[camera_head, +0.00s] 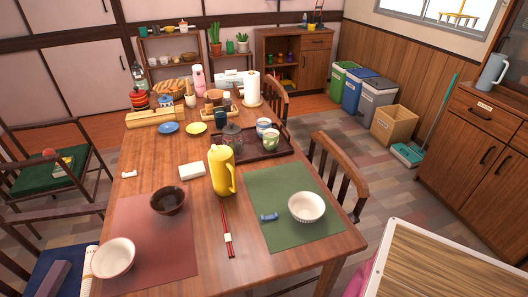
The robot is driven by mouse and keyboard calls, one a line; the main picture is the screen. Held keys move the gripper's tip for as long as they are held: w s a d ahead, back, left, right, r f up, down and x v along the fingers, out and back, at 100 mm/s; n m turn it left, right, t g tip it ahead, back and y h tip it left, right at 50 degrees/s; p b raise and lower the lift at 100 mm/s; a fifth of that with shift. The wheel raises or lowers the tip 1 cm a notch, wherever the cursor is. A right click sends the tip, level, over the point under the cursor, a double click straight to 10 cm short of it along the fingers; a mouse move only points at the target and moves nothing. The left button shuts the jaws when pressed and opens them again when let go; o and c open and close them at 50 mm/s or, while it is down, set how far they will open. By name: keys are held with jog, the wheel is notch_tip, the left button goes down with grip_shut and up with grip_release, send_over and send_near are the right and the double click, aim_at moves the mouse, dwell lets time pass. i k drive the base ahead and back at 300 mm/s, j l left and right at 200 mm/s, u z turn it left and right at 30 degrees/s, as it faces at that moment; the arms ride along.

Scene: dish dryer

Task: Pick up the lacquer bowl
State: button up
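The lacquer bowl (165,207) is a dark brown, round bowl. It stands upright on the reddish-brown placemat (150,253) at the near left of the wooden dining table (203,262). Its inside looks dark, and I see nothing in it. A white bowl (113,258) stands on the same placemat, nearer to me and to the left, apart from the lacquer bowl. My gripper is not in view, so I cannot see how it stands to the bowl.
A yellow pitcher (222,172) and a white block (192,170) stand near the bowl. Red chopsticks (224,215) lie to its right. A green placemat (290,233) holds another white bowl (306,207). Chairs (341,172) flank the table. A wood-grained, white-edged surface fills the lower right.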

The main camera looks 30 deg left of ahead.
aim_at(168, 200)
jog(key=u, duration=0.45)
jog(key=k+j+u, duration=0.1)
jog(key=u, duration=0.35)
jog(key=j+u, duration=0.15)
jog(key=u, duration=0.3)
jog(key=j+u, duration=0.1)
jog(key=u, duration=0.3)
jog(key=j+u, duration=0.1)
jog(key=u, duration=0.35)
jog(key=k+j, duration=0.05)
